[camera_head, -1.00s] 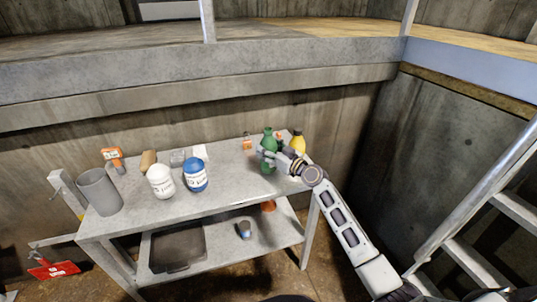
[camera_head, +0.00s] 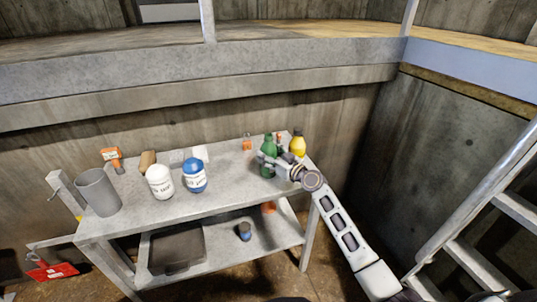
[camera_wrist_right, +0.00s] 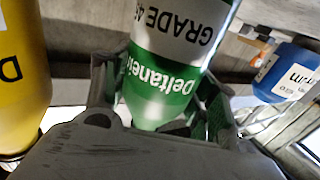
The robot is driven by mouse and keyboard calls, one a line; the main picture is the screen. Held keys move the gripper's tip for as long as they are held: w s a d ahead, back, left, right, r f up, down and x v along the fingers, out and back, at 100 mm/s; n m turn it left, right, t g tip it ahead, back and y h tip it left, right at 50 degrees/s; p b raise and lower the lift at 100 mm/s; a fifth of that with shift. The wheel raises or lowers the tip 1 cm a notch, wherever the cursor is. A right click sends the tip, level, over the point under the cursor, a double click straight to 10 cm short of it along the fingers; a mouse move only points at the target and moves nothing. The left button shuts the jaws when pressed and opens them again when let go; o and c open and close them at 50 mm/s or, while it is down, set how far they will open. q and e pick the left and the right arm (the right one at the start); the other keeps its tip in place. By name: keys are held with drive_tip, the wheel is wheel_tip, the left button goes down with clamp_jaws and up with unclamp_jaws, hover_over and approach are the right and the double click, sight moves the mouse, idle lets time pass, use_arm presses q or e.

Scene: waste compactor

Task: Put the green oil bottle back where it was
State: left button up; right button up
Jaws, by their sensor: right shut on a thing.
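The green oil bottle (camera_head: 268,144) is upright at the right end of the metal table (camera_head: 225,183). My right gripper (camera_head: 268,160) is around its lower part, shut on it. In the right wrist view the green bottle (camera_wrist_right: 170,85) with its white label fills the middle, between the two fingers of my right gripper (camera_wrist_right: 165,110). I cannot tell whether its base touches the tabletop. My left gripper is not in view.
A yellow bottle (camera_head: 298,145) stands close right of the green one. Left along the table are a blue container (camera_head: 194,177), a white container (camera_head: 160,182) and a grey cylinder (camera_head: 98,192).

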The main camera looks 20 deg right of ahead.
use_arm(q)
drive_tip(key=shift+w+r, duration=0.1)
use_arm(e)
drive_tip(key=o, duration=1.3)
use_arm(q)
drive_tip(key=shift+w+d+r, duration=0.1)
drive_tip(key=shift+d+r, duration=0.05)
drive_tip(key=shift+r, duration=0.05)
